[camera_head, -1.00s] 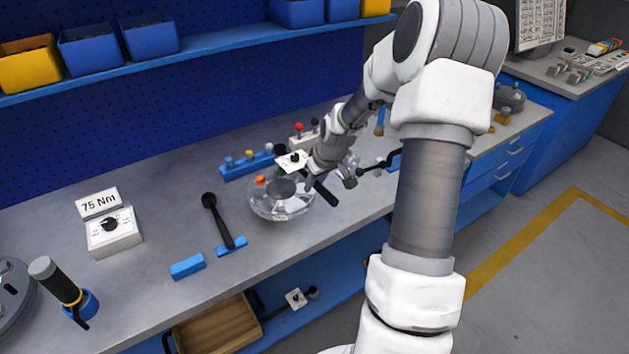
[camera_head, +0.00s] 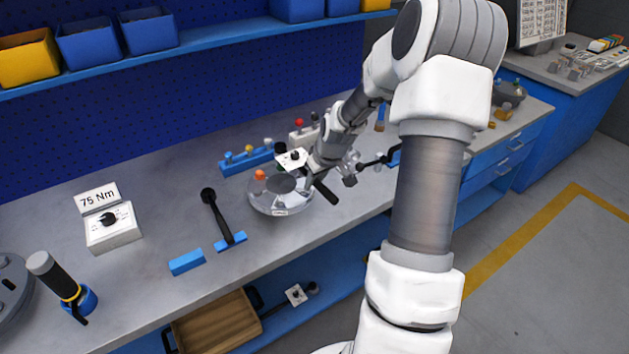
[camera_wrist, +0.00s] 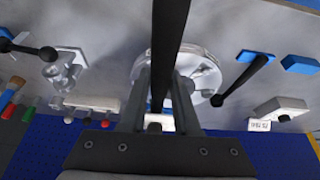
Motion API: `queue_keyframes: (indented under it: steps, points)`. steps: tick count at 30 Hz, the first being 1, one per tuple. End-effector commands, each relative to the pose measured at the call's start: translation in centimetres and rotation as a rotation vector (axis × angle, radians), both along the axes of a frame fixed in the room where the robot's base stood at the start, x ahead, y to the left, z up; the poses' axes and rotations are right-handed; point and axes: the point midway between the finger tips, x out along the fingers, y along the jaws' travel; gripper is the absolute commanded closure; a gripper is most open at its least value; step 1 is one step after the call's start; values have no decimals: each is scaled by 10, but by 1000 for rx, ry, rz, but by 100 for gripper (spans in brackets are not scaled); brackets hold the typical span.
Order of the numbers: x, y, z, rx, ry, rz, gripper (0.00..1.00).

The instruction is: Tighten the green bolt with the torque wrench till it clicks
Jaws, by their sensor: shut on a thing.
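The flanged shell (camera_head: 280,207), a round shiny metal body, sits on the bench with an orange bolt head (camera_head: 260,174) on its far left rim. My gripper (camera_wrist: 163,88) is shut on the black handle of the torque wrench (camera_wrist: 170,35), which runs between the fingers in the wrist view. In the head view the black handle (camera_head: 325,193) sticks out toward the front right, above the shell's right side. A white square plate with a black knob (camera_head: 291,159) shows by the gripper. The green bolt is not clear; the wrench's seating on it cannot be told.
A dial box (camera_head: 112,231) stands by a "75 Nm" sign (camera_head: 97,197). A black wrench (camera_head: 220,219) lies on a blue rest left of the shell. A blue rack (camera_head: 236,164) stands behind. A black-handled tool (camera_head: 60,285) stands front left. Bench between dial box and wrench is clear.

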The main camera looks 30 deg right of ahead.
Motion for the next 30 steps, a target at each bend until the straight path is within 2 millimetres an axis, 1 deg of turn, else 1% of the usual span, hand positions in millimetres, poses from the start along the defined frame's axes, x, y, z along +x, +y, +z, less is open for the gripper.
queue_keyframes:
  steps: [11, 30]
  points:
    - [1, -1, 1, -2, -4, -1, 100]
    - [1, -1, -13, -2, -4, 0, 100]
